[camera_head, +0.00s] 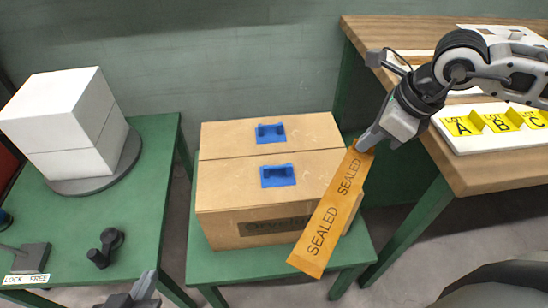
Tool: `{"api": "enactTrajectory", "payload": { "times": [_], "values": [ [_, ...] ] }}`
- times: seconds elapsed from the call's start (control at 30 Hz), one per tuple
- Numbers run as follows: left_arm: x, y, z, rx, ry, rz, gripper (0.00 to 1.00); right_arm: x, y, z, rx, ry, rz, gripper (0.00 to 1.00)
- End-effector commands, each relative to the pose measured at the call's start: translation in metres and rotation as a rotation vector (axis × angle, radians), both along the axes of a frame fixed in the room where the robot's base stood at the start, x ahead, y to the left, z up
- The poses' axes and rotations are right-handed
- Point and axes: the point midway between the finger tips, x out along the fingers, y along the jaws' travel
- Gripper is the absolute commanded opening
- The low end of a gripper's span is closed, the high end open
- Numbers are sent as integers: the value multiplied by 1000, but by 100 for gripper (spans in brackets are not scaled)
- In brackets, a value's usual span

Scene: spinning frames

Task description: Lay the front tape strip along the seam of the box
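The cardboard box (222,185) stands on a small green table (265,267) in the middle. A dark seam line crosses its top from left to right. Two blue pieces sit on the top, one behind the seam (270,133) and one in front of it (278,176). An orange tape strip marked SEALED (330,213) hangs tilted from my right gripper (369,142), which is shut on its upper end. The strip passes in front of the box's right front corner. My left gripper (135,298) is at the bottom edge, partly cut off; its opening is unclear.
White stacked blocks (68,125) stand on a grey round plate (110,178) on the left green table. A dark knobbed object (105,247) and a LOCK FREE label (26,279) are there too. A wooden table (480,172) at right bears a white board (490,138) with yellow LOT tags.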

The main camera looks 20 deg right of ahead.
Motion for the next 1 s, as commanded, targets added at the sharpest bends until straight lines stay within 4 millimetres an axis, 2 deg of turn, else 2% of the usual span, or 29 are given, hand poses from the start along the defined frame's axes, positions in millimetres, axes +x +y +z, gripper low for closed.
{"api": "enactTrajectory", "payload": {
  "times": [0.1, 0.3, 0.4, 0.57, 0.73, 1.0],
  "values": [
    [-1, 0, -7, 2, -4, -3, 0, -5, -11, 1, -3, -3, -285, 0],
    [-2, -1, -10, 2, -13, -8, 0, -11, -23, 10, 4, -5, -683, 0],
    [-4, -1, -12, 3, -11, -10, 0, -14, -25, 13, 6, -3, -813, 0],
    [-5, -1, -10, 4, -12, -12, 0, -12, -26, 15, 10, 1, -911, 0],
    [-4, -1, -3, 3, -13, -12, 0, 10, -18, 7, 15, 5, -917, 0],
    [-4, -1, -4, 4, -3, -12, 0, 73, -3, -22, 11, 5, -918, 0]
  ]
}}
